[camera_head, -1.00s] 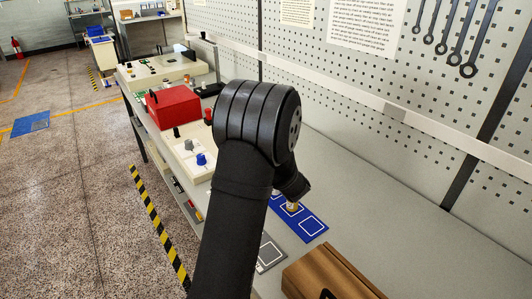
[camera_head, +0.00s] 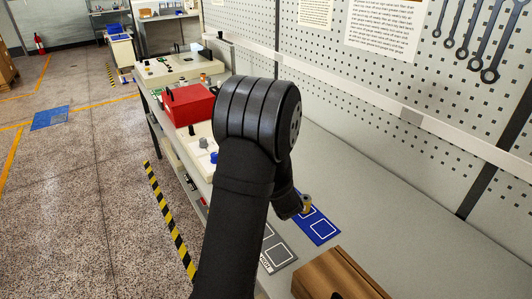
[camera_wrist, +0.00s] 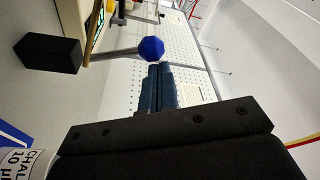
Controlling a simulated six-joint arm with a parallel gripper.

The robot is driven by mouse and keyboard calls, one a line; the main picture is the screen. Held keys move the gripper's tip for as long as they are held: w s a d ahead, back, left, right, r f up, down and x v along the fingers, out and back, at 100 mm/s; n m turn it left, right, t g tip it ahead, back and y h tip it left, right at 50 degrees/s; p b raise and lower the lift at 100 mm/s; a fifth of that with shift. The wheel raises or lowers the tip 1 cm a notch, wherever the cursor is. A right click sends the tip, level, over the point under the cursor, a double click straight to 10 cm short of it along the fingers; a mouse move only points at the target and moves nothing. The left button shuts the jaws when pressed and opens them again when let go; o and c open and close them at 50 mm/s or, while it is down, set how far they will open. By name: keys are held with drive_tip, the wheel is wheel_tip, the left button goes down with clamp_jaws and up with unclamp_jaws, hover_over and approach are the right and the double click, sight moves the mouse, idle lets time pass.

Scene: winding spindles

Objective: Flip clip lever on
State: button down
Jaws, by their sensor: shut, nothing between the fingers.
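In the wrist view, a grey rod (camera_wrist: 113,54) ends in a blue faceted knob (camera_wrist: 152,47); it looks like a lever. My gripper (camera_wrist: 160,67) has its dark blue fingers together and empty. Its tips are just below the knob in that picture; I cannot tell whether they touch it. In the head view, a blue knob (camera_head: 214,157) shows on the pale bench unit (camera_head: 202,131), partly behind my arm. My fingers are hidden there behind my own arm. I cannot tell whether the clip is on or off.
A red box (camera_head: 187,105) stands farther along the bench. A blue mat (camera_head: 323,230) carries a small brass-coloured piece (camera_head: 307,203). A grey mat (camera_head: 278,252) and a wooden box (camera_head: 334,275) are nearer. A black block (camera_wrist: 50,53) shows in the wrist view.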

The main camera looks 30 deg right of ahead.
drive_tip(key=shift+a+f+n+t, duration=0.15)
drive_tip(key=shift+a+f+n, duration=0.05)
drive_tip(key=shift+a+n, duration=0.25)
drive_tip(key=shift+a+f+n+t, duration=0.15)
drive_tip(key=shift+a+n, duration=0.2)
drive_tip(key=shift+a, duration=0.2)
drive_tip(key=v, duration=1)
idle(0.4)
drive_tip(key=w+d+m+g, duration=0.2)
drive_tip(key=w+d+m, duration=0.7)
drive_tip(key=d+m, duration=0.1)
drive_tip(key=shift+w+d+r+m+g, duration=0.25)
drive_tip(key=shift+w+d+m+g, duration=0.15)
drive_tip(key=shift+m, duration=0.5)
idle(0.4)
